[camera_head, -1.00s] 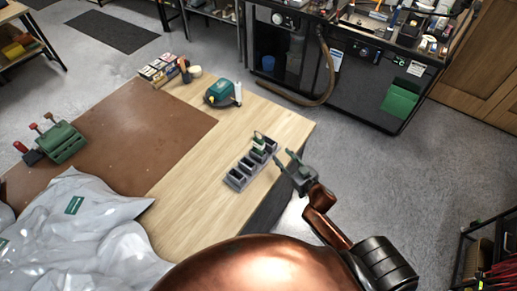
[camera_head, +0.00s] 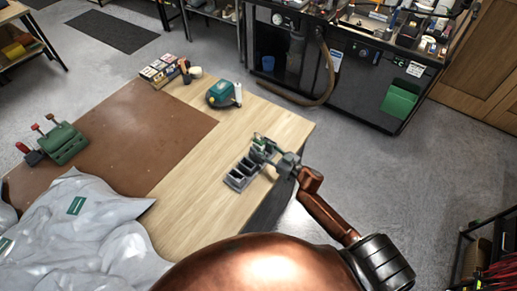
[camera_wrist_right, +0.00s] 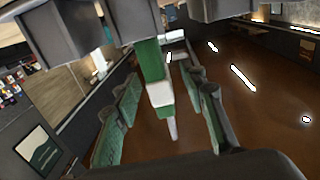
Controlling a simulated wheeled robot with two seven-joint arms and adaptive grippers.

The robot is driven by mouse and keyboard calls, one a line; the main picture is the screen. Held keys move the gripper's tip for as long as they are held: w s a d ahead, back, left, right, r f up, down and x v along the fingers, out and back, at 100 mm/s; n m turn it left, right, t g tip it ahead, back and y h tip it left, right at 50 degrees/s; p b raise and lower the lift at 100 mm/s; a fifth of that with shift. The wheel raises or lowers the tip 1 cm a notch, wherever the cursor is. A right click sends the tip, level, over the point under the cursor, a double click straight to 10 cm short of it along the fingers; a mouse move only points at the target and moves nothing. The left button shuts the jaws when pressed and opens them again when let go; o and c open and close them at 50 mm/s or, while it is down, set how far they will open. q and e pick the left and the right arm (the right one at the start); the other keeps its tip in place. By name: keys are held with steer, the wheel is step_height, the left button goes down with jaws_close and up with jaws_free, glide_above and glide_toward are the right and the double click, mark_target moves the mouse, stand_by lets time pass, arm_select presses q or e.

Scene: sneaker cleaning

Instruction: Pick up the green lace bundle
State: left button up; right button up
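The green lace bundle (camera_wrist_right: 151,62), with a white band round it, shows in the right wrist view between the two fingers of my right gripper (camera_wrist_right: 160,120). The green-lined fingers stand apart, with gaps on both sides of the bundle. In the head view my right gripper (camera_head: 262,149) is over the far end of the grey slotted holder (camera_head: 236,181) and mostly hides the bundle there. My left gripper is not in view.
The holder stands near the right edge of the wooden table (camera_head: 190,205). A green-and-black device (camera_head: 219,94) and small boxes (camera_head: 157,71) stand farther back. A brown mat (camera_head: 130,130) and a grey plastic-like cover (camera_head: 85,235) lie to the left.

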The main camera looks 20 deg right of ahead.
steer(key=shift+w+a+f, duration=0.1)
steer(key=shift+w+a, duration=0.2)
steer(key=shift+w, duration=0.25)
steer(key=shift+c, duration=0.5)
jaws_close()
